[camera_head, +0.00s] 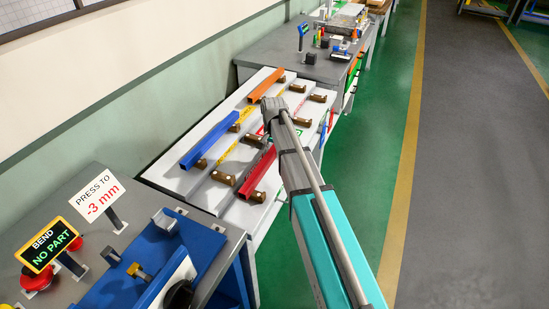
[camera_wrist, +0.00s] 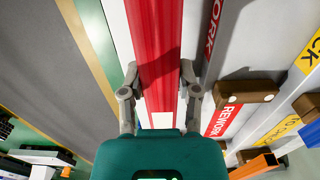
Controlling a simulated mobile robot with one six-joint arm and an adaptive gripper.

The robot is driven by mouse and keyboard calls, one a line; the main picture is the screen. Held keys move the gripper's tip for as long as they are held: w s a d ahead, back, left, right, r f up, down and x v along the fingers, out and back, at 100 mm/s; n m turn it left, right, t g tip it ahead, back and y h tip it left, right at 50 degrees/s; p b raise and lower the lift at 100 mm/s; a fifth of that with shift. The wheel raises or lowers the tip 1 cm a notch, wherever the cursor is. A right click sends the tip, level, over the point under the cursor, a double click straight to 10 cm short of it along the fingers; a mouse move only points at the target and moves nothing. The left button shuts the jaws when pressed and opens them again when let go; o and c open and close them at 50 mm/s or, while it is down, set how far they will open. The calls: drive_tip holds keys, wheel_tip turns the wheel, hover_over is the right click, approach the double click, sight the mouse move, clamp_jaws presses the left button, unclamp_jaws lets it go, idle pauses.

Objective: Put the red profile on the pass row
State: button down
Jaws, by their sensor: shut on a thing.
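The red profile (camera_head: 258,173) is a long bar over the front part of the white stepped rack, with a brown cradle (camera_head: 252,195) at its near end. In the wrist view the red profile (camera_wrist: 158,50) runs up between the two fingers of my gripper (camera_wrist: 158,90), which is shut on it near one end. In the head view my arm hides the fingers and that end. I cannot tell whether the profile rests or is lifted. Red REWORK labels (camera_wrist: 217,119) lie right of it in the wrist view. I cannot make out a pass label clearly.
A blue profile (camera_head: 208,140) and an orange profile (camera_head: 265,86) lie on the rack's rows toward the wall. Several brown cradles (camera_head: 223,178) stand empty. A blue bending fixture (camera_head: 170,250) is at the near table. Green floor (camera_head: 375,130) lies open to the right.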

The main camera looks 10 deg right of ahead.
drive_tip(key=shift+w+d+f+b, duration=0.15)
drive_tip(key=shift+w+f+b, duration=0.35)
drive_tip(key=shift+f+b, duration=0.3)
drive_tip(key=shift+s+f+b, duration=0.1)
drive_tip(key=shift+f+b, duration=1.15)
drive_tip(key=shift+c, duration=1.6)
unclamp_jaws()
drive_tip(key=shift+r, duration=0.1)
wheel_tip(320, 180, up, 12)
drive_tip(key=p, duration=1.2)
